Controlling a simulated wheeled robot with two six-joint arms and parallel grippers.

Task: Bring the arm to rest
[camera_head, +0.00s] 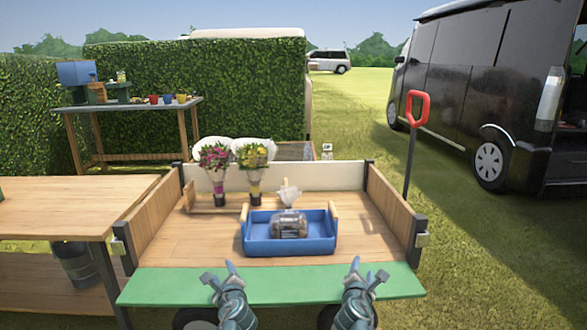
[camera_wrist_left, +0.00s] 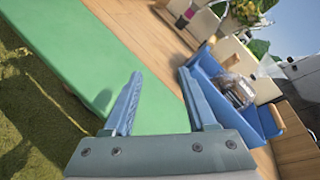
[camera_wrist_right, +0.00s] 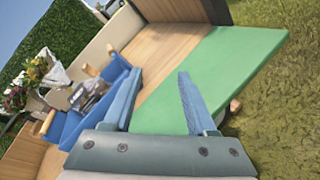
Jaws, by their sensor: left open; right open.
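My left gripper (camera_head: 222,277) is open and empty, low over the green front edge of the wooden cart (camera_head: 200,245). Its two fingers stand apart in the left wrist view (camera_wrist_left: 157,100). My right gripper (camera_head: 366,274) is also open and empty over the same green edge, further right. Its fingers are apart in the right wrist view (camera_wrist_right: 158,100). Both grippers are in front of the blue tray (camera_head: 290,248) and apart from it. The tray stands on the cart bed and holds a clear pack with brown contents (camera_head: 289,224).
Two flower bouquets, one pink (camera_head: 215,160) and one yellow (camera_head: 253,158), stand upright at the cart's back left. A wooden table (camera_head: 60,207) is at left, a black van (camera_head: 480,90) at right. Bare cart bed lies beside the tray.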

